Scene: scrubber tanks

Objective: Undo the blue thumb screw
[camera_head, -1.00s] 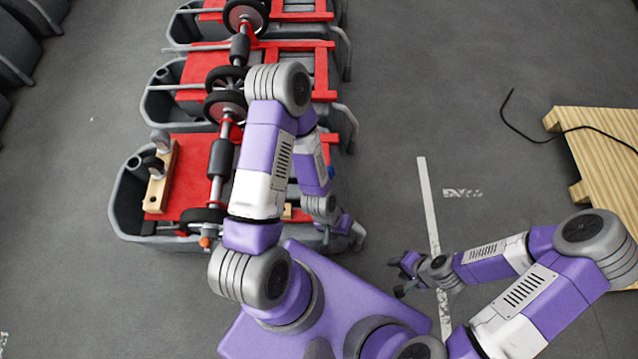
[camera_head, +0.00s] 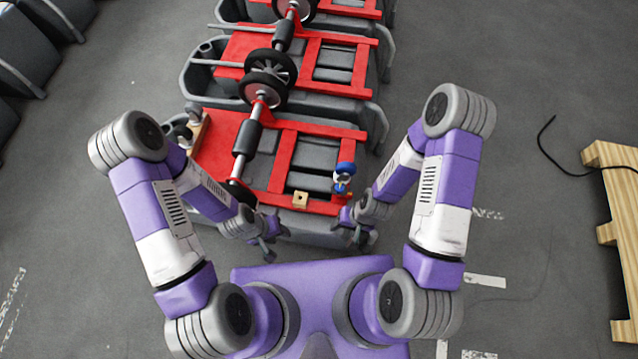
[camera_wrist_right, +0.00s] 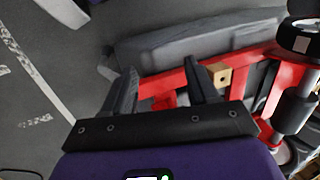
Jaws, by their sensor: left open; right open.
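The blue thumb screw (camera_head: 346,169) stands near the front right corner of the red frame (camera_head: 290,152) on the nearest tank, in the head view. White and blue parts show just under its cap. My right gripper (camera_head: 353,234) is open and empty at the tank's front edge, nearer to me than the screw and apart from it. In the right wrist view its two fingers (camera_wrist_right: 163,88) are spread, and I cannot make out the screw there. My left gripper (camera_head: 271,240) is open and empty by the same front edge, further left.
A small wooden block with a hole (camera_head: 300,199) sits on the frame's front bar, left of the screw. A black roller (camera_head: 247,139) and wheels line the frame's left part. More tanks stand behind. A wooden pallet (camera_head: 617,200) and black cable lie right; floor between is clear.

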